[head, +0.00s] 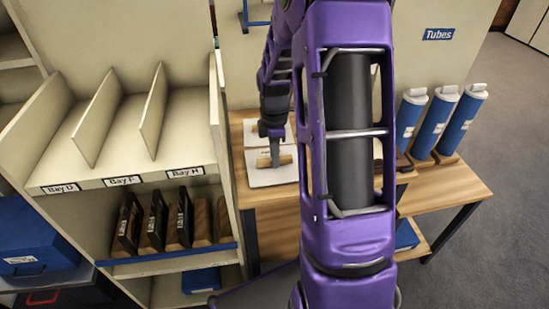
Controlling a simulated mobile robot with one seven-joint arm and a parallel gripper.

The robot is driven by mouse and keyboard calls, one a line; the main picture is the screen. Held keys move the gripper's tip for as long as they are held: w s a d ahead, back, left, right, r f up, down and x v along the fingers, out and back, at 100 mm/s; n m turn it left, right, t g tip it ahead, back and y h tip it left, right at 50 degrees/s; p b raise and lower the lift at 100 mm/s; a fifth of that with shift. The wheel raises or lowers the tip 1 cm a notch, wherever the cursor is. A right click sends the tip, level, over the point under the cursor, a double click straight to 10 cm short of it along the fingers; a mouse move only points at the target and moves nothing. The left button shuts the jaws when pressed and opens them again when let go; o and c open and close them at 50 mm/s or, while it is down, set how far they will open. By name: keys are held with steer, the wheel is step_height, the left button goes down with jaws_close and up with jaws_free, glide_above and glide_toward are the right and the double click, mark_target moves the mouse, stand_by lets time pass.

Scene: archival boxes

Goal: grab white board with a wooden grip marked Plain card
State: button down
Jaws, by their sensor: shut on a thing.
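A white board (270,179) with a wooden grip lies on the wooden table (278,222), left of my arm. My gripper (273,155) comes down from above and is shut on the wooden grip (263,162). The fingertips are small in the picture and the grip hides part of them. The board looks flat, and I cannot tell whether it touches the table. No marking can be read on it. Another white board (249,135) lies just behind, partly hidden by my gripper.
A cream shelf with bays marked Bay D, Bay F and Bay H (185,171) stands at left, dark framed pieces (152,228) below. Several blue tubes (433,125) stand on the table at right. My purple arm hides the table's middle.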

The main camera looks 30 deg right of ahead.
steer(key=shift+f, duration=0.3)
steer(key=c, duration=0.8)
jaws_free()
